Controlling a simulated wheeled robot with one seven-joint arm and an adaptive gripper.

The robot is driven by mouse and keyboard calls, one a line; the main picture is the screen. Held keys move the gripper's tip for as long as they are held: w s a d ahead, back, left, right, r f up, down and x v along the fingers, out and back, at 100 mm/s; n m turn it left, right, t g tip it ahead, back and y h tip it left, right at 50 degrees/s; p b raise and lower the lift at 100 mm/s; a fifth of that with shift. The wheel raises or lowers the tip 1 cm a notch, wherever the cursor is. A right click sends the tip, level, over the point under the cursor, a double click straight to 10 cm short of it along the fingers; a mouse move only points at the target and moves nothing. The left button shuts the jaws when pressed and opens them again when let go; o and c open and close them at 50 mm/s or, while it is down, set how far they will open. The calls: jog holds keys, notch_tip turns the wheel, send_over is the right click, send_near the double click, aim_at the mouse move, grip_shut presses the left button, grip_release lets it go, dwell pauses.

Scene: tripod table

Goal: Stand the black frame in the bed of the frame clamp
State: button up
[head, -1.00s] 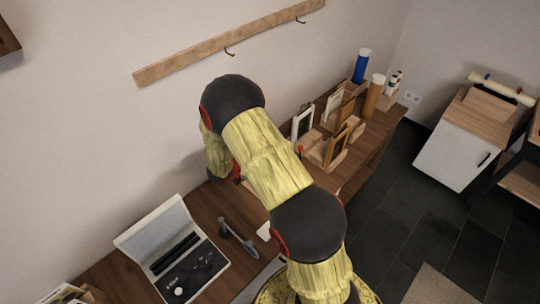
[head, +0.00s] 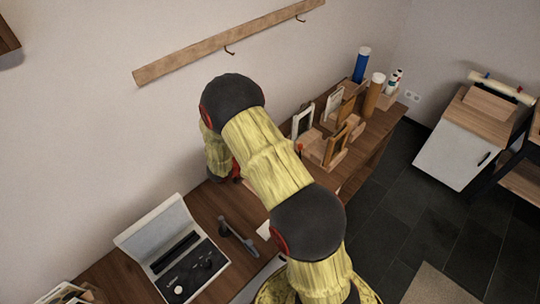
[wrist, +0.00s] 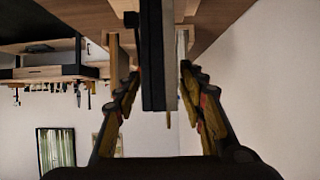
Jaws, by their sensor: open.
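My gripper (wrist: 160,72) is open in the wrist view, with one finger on each side of a dark upright slab. This slab, seen edge-on, looks like the black frame (wrist: 152,60); I cannot see finger contact. A pale grey panel (wrist: 180,45) stands close to its right. I cannot surely pick out the frame clamp; a dark grey tool-like thing (head: 237,237) lies on the table near the open case.
The wooden table (head: 205,203) runs along the wall. An open case (head: 185,270) stands at its near left.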

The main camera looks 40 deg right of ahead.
jog(key=v, duration=1.2)
dwell(0.4)
notch_tip(320, 180, up, 9)
jog(key=p, duration=1)
dwell(0.6)
